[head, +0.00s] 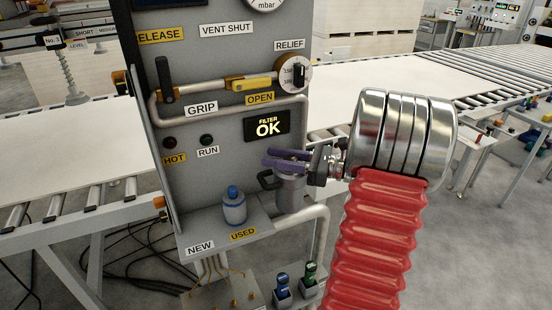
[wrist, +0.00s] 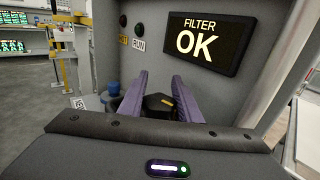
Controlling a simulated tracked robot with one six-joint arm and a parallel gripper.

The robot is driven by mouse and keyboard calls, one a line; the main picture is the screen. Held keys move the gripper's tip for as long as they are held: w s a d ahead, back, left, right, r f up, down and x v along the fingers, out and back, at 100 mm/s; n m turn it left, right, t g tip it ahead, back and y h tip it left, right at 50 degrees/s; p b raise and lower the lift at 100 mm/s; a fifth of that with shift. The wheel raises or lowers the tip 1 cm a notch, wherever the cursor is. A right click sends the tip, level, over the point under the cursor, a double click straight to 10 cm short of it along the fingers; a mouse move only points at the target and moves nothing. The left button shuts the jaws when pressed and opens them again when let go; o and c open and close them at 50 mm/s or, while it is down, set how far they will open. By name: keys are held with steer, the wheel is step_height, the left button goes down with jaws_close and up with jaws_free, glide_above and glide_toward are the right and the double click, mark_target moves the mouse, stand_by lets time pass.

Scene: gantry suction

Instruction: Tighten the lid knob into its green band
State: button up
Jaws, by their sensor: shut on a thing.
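The lid knob (wrist: 158,107) is dark, with a yellow pointer mark that slants to the right in the wrist view. It sits between the purple fingers of my gripper (wrist: 159,82), which is shut on it. In the head view my gripper (head: 270,158) is over the grey filter housing (head: 291,192), and its fingers hide the knob there. The housing has a black side handle (head: 267,180). I cannot make out the green band in either view. The filter display (head: 267,126) reads "FILTER OK"; it also shows in the wrist view (wrist: 203,42).
A blue-grey filter cartridge (head: 234,207) stands on the panel shelf, left of the housing. The relief dial (head: 294,74), a yellow lever (head: 251,84) and pipes are above my gripper. Conveyors flank the panel.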

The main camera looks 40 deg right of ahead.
steer(key=shift+d+m+h, duration=0.1)
steer(key=shift+m+h, duration=0.2)
steer(key=shift+h, duration=0.1)
steer(key=m+h, duration=0.1)
steer(key=m+t+h, duration=0.2)
steer(key=h, duration=0.1)
steer(key=shift+w+d, duration=0.25)
steer(key=shift+d, duration=0.15)
steer(key=shift+w+d+m+t+h, duration=0.1)
steer(key=shift+d+m+t+h, duration=0.15)
steer(key=shift+m+h, duration=0.6)
steer(key=shift+d+m+t+h, duration=0.25)
steer(key=shift+m+h, duration=0.2)
steer(key=shift+h, duration=1.1)
steer(key=o, duration=1.1)
steer(key=shift+c, duration=0.2)
steer(key=s, duration=1.3)
steer(key=shift+s+d, duration=0.2)
steer(key=shift+s, duration=0.2)
